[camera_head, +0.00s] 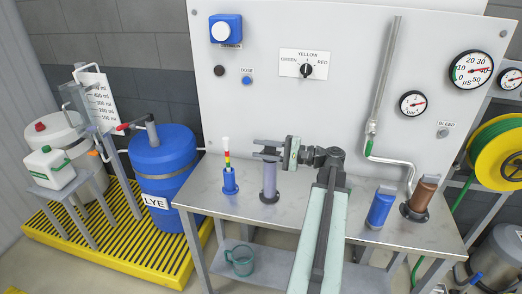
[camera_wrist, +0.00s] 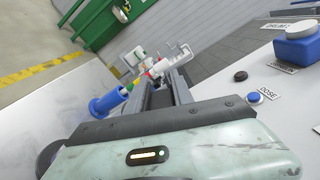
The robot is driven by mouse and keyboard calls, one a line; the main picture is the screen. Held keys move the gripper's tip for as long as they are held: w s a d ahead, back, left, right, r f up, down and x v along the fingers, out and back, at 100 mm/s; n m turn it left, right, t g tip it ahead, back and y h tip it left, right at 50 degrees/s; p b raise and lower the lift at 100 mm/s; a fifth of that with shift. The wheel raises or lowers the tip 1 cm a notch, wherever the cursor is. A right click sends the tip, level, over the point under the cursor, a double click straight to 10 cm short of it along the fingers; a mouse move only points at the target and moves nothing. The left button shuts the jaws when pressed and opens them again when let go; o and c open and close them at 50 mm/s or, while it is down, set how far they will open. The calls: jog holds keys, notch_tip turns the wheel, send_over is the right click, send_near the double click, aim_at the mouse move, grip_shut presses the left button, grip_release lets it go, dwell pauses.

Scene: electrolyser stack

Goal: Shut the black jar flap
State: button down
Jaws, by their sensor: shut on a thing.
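A grey-violet jar (camera_head: 269,180) with a black foot stands upright on the metal bench. My gripper (camera_head: 266,149) is level with the jar's top, its two grey fingers on either side of it. In the wrist view, a dark piece (camera_wrist: 161,98) shows between the fingers of my gripper (camera_wrist: 164,86). My gripper is shut on this piece at the top of the jar. It may be the black flap, but the fingers hide most of it. I cannot tell how far the flap stands open.
A blue stand (camera_head: 230,182) with a red, yellow and white float is just left of the jar. A blue canister (camera_head: 380,207) and a brown cylinder (camera_head: 424,193) stand right of my arm. A white panel (camera_head: 260,110) rises behind the bench (camera_head: 205,203).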

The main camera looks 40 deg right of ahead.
jog(key=shift+r, duration=0.1)
jog(key=c, duration=1.5)
grip_release()
jog(key=v, duration=0.7)
jog(key=shift+s+d, duration=0.15)
jog(key=shift+s, duration=0.25)
